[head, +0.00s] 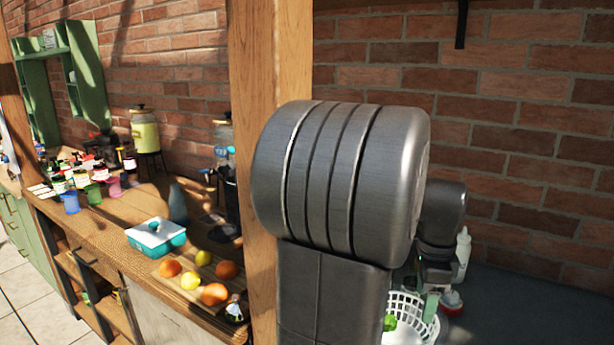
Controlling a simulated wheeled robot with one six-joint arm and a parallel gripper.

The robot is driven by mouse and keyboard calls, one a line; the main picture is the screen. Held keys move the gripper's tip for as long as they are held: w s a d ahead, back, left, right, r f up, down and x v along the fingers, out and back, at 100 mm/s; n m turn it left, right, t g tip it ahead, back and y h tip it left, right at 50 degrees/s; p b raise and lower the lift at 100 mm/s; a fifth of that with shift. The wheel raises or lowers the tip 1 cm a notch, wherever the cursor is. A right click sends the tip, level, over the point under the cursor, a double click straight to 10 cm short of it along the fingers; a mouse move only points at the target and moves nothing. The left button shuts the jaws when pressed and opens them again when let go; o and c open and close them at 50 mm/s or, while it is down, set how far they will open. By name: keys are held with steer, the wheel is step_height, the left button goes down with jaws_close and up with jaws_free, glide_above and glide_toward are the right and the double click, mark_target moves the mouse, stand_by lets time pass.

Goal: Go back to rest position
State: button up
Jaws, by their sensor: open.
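My arm fills the middle of the head view, its large grey link standing in front of the wooden post. Behind it, at the right, the wrist points down to my gripper (437,287), which is small and partly hidden. It is open and sits above or beside a white basket (408,303) with something green in it. I cannot tell whether they touch.
A white bottle (462,252) and a red-and-white item (452,302) stand close to my gripper on the dark counter (540,300). The counter is clear further right. Left of the post (258,150), a wooden table (110,235) holds fruit, a teal box (155,236), jars and cups.

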steer(key=shift+w+a, duration=0.2)
steer(key=shift+a, duration=0.15)
stand_by(0.5)
